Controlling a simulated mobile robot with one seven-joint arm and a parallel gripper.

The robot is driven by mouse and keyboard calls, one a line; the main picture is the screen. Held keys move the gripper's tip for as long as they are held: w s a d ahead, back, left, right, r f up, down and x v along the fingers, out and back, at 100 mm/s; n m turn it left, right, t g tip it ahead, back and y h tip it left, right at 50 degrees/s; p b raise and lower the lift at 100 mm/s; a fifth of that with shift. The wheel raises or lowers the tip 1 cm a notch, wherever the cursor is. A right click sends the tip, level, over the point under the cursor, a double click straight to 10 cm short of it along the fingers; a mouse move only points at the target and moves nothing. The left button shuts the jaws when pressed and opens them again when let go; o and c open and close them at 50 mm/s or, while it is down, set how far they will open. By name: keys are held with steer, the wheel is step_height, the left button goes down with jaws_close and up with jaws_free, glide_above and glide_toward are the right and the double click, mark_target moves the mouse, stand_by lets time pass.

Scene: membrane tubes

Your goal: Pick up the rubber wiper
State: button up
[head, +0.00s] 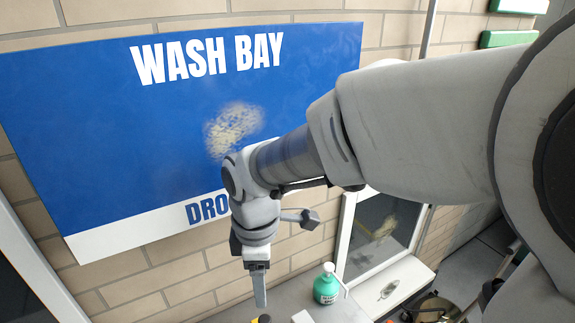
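I cannot make out a rubber wiper for certain in the head view. A small yellow and black thing (262,319) is cut off by the bottom edge, just below my gripper; too little of it shows to tell what it is. My gripper (260,290) points down above the grey counter (225,316). It is seen edge-on, so only one finger shape shows. Nothing is visibly held at its tip, and the gap between the fingers is hidden.
A white block (302,317) is cut off at the bottom edge. A white-framed window (345,235) with a pale sill (410,276) is at right. A blue sign (100,130) hangs behind my arm.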

mark_target(265, 320)
step_height(265, 320, down, 12)
steer(key=shift+a+r+b, duration=0.1)
steer(key=shift+r+b, duration=0.05)
steer(key=shift+b, duration=0.6)
steer(key=shift+w+f, duration=0.15)
steer(key=shift+f, duration=0.8)
steer(key=shift+w+f, duration=0.2)
steer(key=shift+f, duration=0.75)
steer(key=shift+w+f, duration=0.15)
steer(key=shift+f, duration=0.8)
jaws_close()
